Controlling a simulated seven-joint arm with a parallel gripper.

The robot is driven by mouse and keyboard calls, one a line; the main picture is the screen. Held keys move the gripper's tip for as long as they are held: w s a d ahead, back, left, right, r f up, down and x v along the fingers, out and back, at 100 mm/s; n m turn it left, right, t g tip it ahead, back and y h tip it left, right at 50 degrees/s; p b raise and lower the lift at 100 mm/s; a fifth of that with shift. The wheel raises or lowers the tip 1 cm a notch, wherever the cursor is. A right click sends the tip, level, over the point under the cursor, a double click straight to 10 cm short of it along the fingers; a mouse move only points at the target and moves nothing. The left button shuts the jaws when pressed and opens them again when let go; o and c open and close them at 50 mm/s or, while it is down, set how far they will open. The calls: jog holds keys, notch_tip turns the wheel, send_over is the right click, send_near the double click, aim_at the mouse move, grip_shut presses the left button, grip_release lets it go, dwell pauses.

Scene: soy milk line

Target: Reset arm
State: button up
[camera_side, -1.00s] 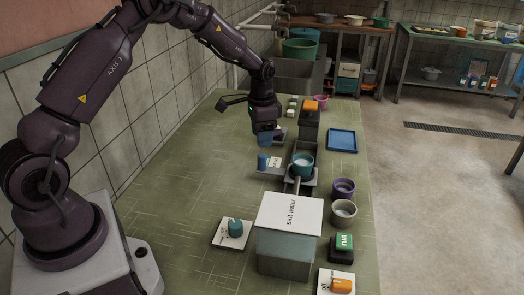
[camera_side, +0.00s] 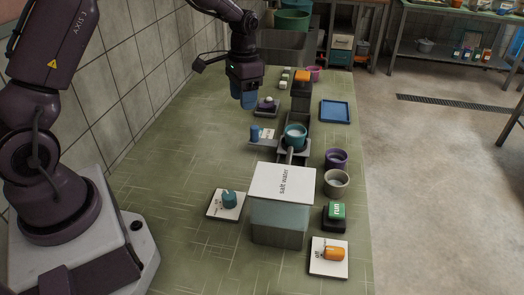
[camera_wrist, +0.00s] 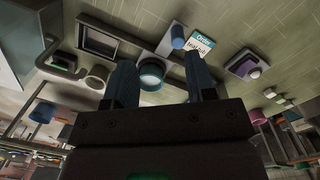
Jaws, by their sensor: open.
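My gripper (camera_side: 249,99) is open, with blue fingers pointing down above the far half of the green table (camera_side: 160,170). Nothing is between its fingers. In the wrist view my gripper (camera_wrist: 165,85) shows its two fingers spread apart. A small dark device with a pale knob (camera_side: 266,106) is close by the fingers in the side view. A teal cup with white contents (camera_side: 295,136) stands in the line nearer the camera, and it also shows in the wrist view (camera_wrist: 151,75).
A "salt water" box (camera_side: 283,185), a teal knob (camera_side: 229,199), a green run button (camera_side: 337,210) and an orange knob (camera_side: 334,253) are at the near end. Purple (camera_side: 336,158) and grey (camera_side: 336,182) bowls and a blue tray (camera_side: 335,111) line the right edge. The table's left side is clear.

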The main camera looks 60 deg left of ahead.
jog(key=s+d+r+t, duration=0.2)
jog(key=s+d+r, duration=0.2)
jog(key=s+r, duration=0.2)
jog(key=s+d+r+n+t, duration=0.1)
jog(key=s+d+r, duration=0.3)
jog(key=s, duration=0.5)
jog(key=s+d+r+t, duration=0.3)
jog(key=s+d+r, duration=0.1)
jog(key=s+r, duration=0.3)
jog(key=shift+s+d+r, duration=0.2)
jog(key=shift+s+r, duration=0.15)
